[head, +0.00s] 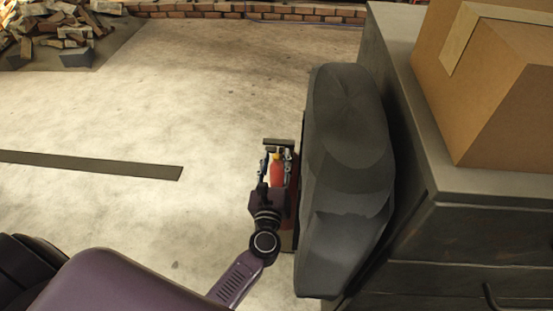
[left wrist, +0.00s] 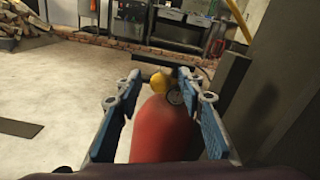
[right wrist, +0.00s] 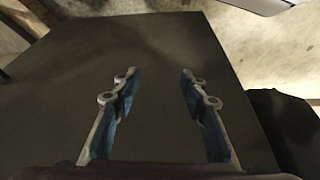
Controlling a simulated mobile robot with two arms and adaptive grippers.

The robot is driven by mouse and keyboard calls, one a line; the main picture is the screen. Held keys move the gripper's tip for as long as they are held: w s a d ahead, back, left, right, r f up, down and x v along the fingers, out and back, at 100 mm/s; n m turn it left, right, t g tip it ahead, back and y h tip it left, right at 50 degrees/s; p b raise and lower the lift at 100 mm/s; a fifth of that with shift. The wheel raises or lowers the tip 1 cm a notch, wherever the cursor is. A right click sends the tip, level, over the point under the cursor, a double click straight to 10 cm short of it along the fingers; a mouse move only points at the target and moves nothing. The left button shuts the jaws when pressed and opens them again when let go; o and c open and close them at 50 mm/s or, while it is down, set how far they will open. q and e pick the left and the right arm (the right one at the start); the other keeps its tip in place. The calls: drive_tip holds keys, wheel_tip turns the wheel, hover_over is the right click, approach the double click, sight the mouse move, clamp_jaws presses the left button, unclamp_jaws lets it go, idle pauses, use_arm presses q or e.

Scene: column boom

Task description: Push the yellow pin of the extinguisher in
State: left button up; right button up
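The red fire extinguisher (head: 278,179) stands low beside the dark grey padded object in the head view. In the left wrist view the red extinguisher (left wrist: 165,130) fills the middle, with the round yellow pin (left wrist: 159,82) at its top and a small gauge right of it. My left gripper (head: 275,158) reaches over it, and its blue-padded fingers (left wrist: 163,110) stand apart on both sides of the red body. I cannot tell whether they touch it. My right gripper (right wrist: 156,80) is open and empty above a dark flat surface. It does not show in the head view.
A dark grey padded object (head: 345,180) stands close right of the extinguisher. Behind it is a grey cabinet (head: 480,235) with a cardboard box (head: 500,80) on top. A wood pile (head: 65,30) lies far left.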

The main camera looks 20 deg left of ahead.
use_arm(q)
drive_tip(key=v, duration=1.2)
